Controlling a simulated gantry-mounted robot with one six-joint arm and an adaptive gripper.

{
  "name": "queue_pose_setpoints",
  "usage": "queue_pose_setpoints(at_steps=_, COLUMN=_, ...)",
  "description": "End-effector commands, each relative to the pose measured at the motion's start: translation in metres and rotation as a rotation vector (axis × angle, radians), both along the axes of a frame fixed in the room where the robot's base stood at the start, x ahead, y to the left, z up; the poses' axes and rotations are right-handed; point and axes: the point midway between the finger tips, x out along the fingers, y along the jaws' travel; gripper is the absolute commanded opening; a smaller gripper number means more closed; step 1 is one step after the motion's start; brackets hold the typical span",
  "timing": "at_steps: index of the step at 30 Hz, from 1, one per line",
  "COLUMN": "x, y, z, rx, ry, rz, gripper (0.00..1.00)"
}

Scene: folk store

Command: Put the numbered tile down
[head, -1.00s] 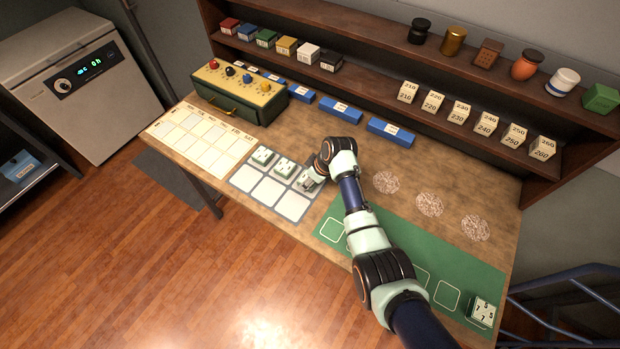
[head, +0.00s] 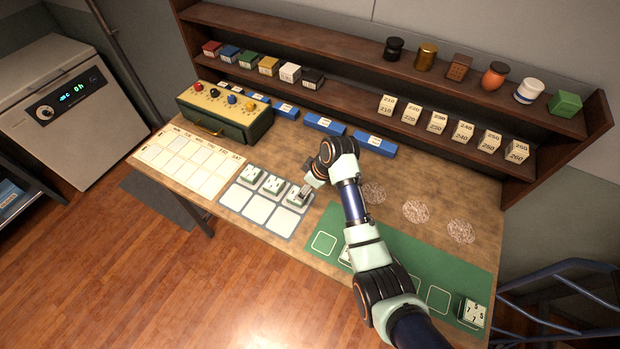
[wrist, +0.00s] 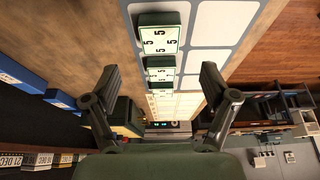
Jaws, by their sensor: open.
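Three green-and-white numbered tiles lie in the far row of the grid mat (head: 237,197): a left tile (head: 250,174), a middle tile (head: 272,185) and a right tile (head: 296,196). My gripper (head: 307,189) is at the right tile's right edge and partly covers it in the head view. In the wrist view my gripper (wrist: 158,95) has its fingers spread wide with nothing between them. That view shows a tile marked with 5s (wrist: 158,40) lying flat on the mat, and another tile behind it (wrist: 160,70).
A green mat (head: 323,243) with white outlines lies right of the grid; a numbered block (head: 473,312) sits at its far right. A calendar board (head: 190,160) lies left. A green-and-yellow box (head: 222,115) and blue blocks (head: 325,125) stand behind, below the shelf (head: 350,85).

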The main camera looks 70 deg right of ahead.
Motion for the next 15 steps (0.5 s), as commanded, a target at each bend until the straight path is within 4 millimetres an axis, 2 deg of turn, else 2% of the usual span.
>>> queue_pose_setpoints(at_steps=1, x=-0.004, y=0.001, z=0.011, rx=-0.001, ry=-0.001, rz=-0.001, gripper=0.85)
queue_pose_setpoints(at_steps=3, x=-0.008, y=0.001, z=0.021, rx=0.000, ry=-0.001, rz=-0.001, gripper=0.85)
queue_pose_setpoints(at_steps=6, x=-0.012, y=0.002, z=0.029, rx=0.001, ry=0.000, rz=-0.002, gripper=0.85)
queue_pose_setpoints(at_steps=15, x=-0.013, y=0.002, z=0.031, rx=0.001, ry=0.001, rz=-0.001, gripper=0.85)
